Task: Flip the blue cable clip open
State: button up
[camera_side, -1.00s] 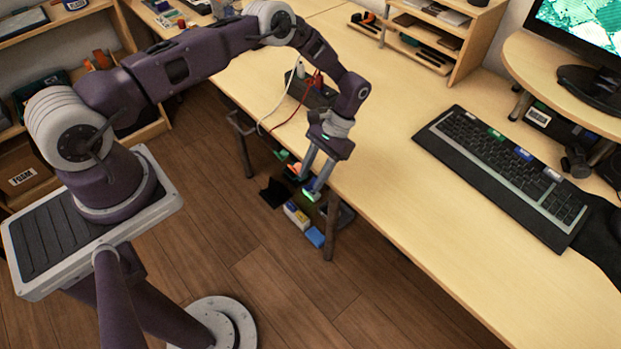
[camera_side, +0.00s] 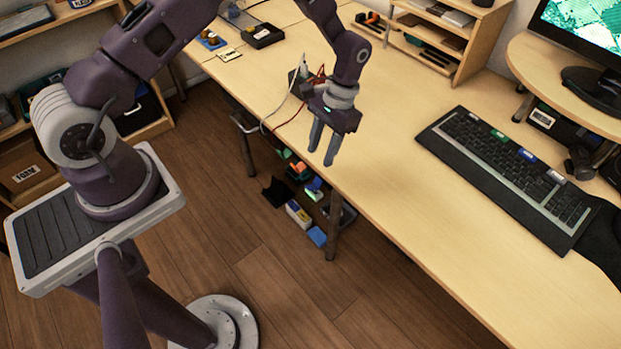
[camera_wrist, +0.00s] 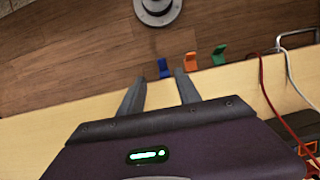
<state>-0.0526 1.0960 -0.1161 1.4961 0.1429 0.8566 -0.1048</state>
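The blue cable clip (camera_side: 315,184) is on the front edge of the desk, nearest the desk leg in the side view. In the wrist view the blue clip (camera_wrist: 163,67) sticks out past the desk edge, just beyond and between my fingers. I cannot tell for sure whether its flap is open. My gripper (camera_side: 321,156) is raised above the desk edge, pointing down, apart from the clip. In the wrist view my gripper (camera_wrist: 160,86) has a clear gap between its fingers and holds nothing.
An orange clip (camera_wrist: 190,61) and a green clip (camera_wrist: 219,54) sit along the same edge. White and red cables (camera_side: 275,122) hang over the edge beyond them. Small boxes (camera_side: 298,214) lie below. A keyboard (camera_side: 510,175) lies to the right, with bare desk between.

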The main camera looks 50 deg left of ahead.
aim_at(309, 187)
jog(key=s+r+t, duration=0.2)
jog(key=s+t, duration=0.1)
jog(key=s, duration=0.1)
jog(key=f, duration=1.2)
jog(key=shift+a+f, duration=0.25)
jog(key=shift+f, duration=0.1)
jog(key=shift+w, duration=0.1)
grip_shut()
